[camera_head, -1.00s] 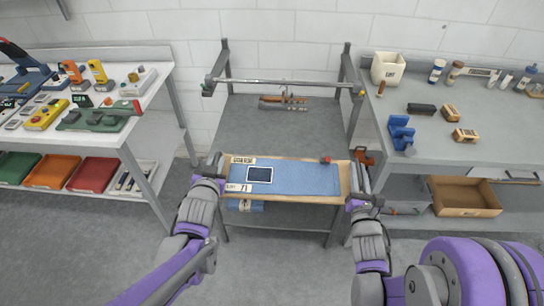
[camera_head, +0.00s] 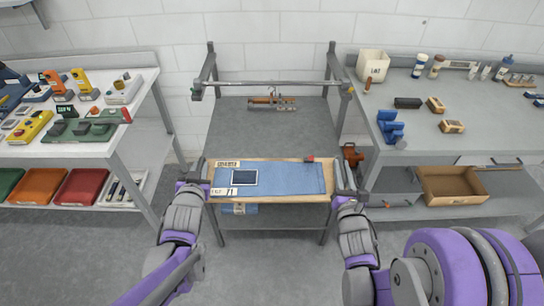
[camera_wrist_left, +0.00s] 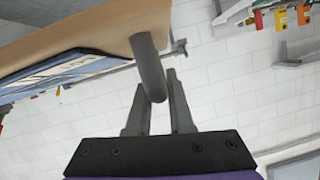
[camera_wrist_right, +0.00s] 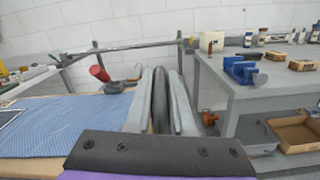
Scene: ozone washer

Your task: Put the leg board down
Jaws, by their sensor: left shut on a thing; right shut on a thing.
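The leg board (camera_head: 300,195) is a light wooden board with a blue cloth, a dark-screened tablet and paper labels on top. In the head view it looks about level, over the front part of the grey bench (camera_head: 265,130). I cannot tell whether it touches the bench top. My left gripper (camera_head: 206,168) is shut on the grey handle at the board's left end; this handle (camera_wrist_left: 150,65) also shows between the fingers in the left wrist view. My right gripper (camera_head: 341,172) is shut on the dark handle (camera_wrist_right: 160,100) at the right end.
A metal rail (camera_head: 270,83) spans the bench behind the board, with a small wood-and-metal item (camera_head: 271,101) below it. A red object (camera_head: 310,159) sits at the board's back right edge. Cluttered tables flank the bench, with a blue vise (camera_head: 391,127) on the right one.

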